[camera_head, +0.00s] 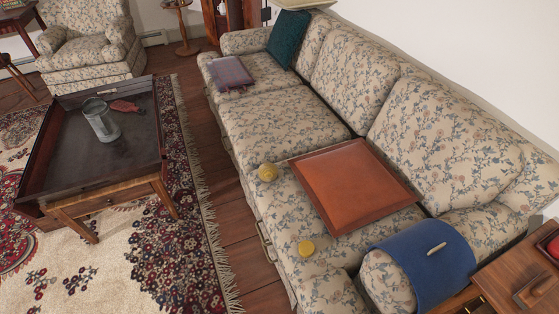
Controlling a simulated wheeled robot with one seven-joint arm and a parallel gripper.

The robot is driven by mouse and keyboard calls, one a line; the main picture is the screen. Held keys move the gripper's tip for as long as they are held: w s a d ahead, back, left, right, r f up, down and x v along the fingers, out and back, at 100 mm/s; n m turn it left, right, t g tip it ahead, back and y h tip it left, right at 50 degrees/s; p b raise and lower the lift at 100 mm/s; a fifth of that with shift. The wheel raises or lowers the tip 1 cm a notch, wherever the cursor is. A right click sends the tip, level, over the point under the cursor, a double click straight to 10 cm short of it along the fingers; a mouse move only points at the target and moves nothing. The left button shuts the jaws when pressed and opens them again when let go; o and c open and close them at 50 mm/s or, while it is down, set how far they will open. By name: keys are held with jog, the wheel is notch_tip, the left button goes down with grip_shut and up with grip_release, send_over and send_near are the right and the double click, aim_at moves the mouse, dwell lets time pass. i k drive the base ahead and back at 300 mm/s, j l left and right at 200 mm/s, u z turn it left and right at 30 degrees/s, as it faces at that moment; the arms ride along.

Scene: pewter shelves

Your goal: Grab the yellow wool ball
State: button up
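A round yellow ball (267,172) rests on the sofa seat near its front edge, just left of a brown wooden tray. It looks like a wool ball. A second round yellow thing (306,248) lies on the seat closer to me, also near the front edge; it looks brighter and flatter, and I cannot tell what it is. The two are apart, and neither touches anything but the seat as far as I can see. My gripper is not in view.
The brown tray (355,183) lies on the flowered sofa (270,112). A blue cloth (437,268) covers the near armrest. A strip of wooden floor (222,205) between rug and sofa is clear.

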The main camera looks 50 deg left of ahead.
aim_at(268, 172)
jog(key=u, duration=1.8)
jog(key=i+j+z, duration=0.15)
jog(key=j, duration=0.15)
jog(key=i+j+z, duration=0.15)
jog(key=j, duration=0.2)
jog(key=i+j+z, duration=0.15)
jog(key=j, duration=0.15)
jog(key=i+j+z, duration=0.15)
jog(key=j, duration=0.2)
jog(key=j+z, duration=0.15)
jog(key=j, duration=0.2)
jog(key=i+j+z, duration=0.35)
jog(key=i+j, duration=0.15)
jog(key=j, duration=0.2)
jog(key=i+j+z, duration=0.15)
jog(key=j, duration=0.25)
jog(key=i, duration=0.05)
